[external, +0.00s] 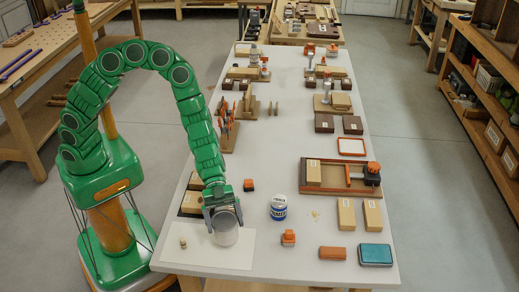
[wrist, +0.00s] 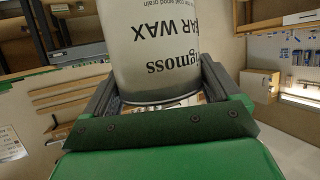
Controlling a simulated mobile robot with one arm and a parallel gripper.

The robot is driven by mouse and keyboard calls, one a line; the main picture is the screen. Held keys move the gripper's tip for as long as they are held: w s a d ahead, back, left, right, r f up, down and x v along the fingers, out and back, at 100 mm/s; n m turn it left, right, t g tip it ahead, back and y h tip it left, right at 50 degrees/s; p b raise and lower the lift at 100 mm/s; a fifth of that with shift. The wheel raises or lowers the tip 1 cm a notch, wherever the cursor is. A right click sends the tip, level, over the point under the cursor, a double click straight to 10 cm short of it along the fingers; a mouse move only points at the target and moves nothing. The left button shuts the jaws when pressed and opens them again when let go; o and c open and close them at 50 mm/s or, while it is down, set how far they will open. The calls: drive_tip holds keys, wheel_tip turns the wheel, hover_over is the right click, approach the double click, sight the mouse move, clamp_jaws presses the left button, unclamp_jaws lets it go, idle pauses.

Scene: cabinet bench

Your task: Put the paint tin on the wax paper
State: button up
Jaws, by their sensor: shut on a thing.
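My gripper (external: 222,208) points down near the front left of the white bench and is shut on a pale grey tin (external: 225,232). In the wrist view the tin (wrist: 165,50) fills the space between the jaws, its label upside down, with "EAR WAX" readable. The wax paper (external: 190,249), a flat white sheet, lies at the bench's front left corner. The tin is over its right part; I cannot tell whether it touches. A second, smaller tin (external: 279,208) with a white top and blue label stands to the right, off the sheet.
A small wooden knob-like piece (external: 183,243) is on the sheet's left part. An orange-topped item (external: 288,238), an orange block (external: 332,253) and a teal box (external: 375,254) stand to the right. Bench around the blue-labelled tin is mostly clear.

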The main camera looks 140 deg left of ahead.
sight(229, 243)
drive_tip(key=shift+f, duration=2.3)
drive_tip(key=o, duration=1.1)
drive_tip(key=shift+f, duration=0.15)
drive_tip(key=shift+r, duration=0.2)
drive_tip(key=v, duration=1.2)
drive_tip(key=shift+a, duration=0.1)
